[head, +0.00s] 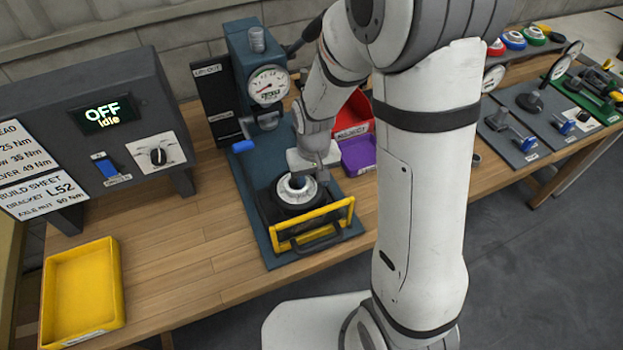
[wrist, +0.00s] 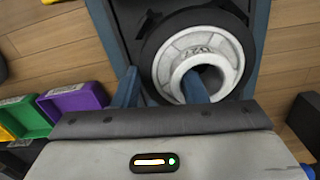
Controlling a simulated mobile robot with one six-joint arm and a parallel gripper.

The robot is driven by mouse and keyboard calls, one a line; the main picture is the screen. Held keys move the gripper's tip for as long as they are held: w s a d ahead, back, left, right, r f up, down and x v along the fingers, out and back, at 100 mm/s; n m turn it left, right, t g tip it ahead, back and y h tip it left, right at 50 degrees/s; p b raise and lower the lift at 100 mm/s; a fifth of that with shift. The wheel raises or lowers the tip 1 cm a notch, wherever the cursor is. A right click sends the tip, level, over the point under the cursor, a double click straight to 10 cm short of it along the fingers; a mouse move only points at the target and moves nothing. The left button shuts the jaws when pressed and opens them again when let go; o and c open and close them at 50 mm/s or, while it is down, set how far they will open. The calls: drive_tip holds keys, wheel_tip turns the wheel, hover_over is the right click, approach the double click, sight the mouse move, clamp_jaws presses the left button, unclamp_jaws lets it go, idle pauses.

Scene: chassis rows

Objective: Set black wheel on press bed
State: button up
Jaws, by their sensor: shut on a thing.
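The black wheel (head: 297,190), a black tyre with a pale hub, is at the press bed (head: 262,222), behind the yellow guard frame. In the wrist view the wheel (wrist: 198,52) lies face up under my gripper (wrist: 162,88). One finger reaches into the hub bore and the other is outside the tyre's left side, so my gripper is shut on the wheel's wall. In the head view my gripper (head: 307,178) is at the wheel's far right side. Whether the wheel touches the bed or hangs just above it, I cannot tell.
The blue press (head: 254,65) with its gauge stands behind the bed. A control box (head: 98,125) reading OFF Idle is at left, with a yellow tray (head: 82,292) in front. A red bin (head: 352,117) and a purple bin (head: 360,153) sit right of the press.

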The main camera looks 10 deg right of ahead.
drive_tip(key=shift+f, duration=0.3)
idle(0.4)
drive_tip(key=shift+f+b, duration=0.35)
drive_tip(key=shift+b, duration=0.25)
drive_tip(key=o, duration=1.3)
drive_tip(key=shift+r, duration=0.1)
wheel_tip(320, 180, up, 8)
drive_tip(key=shift+f, duration=0.15)
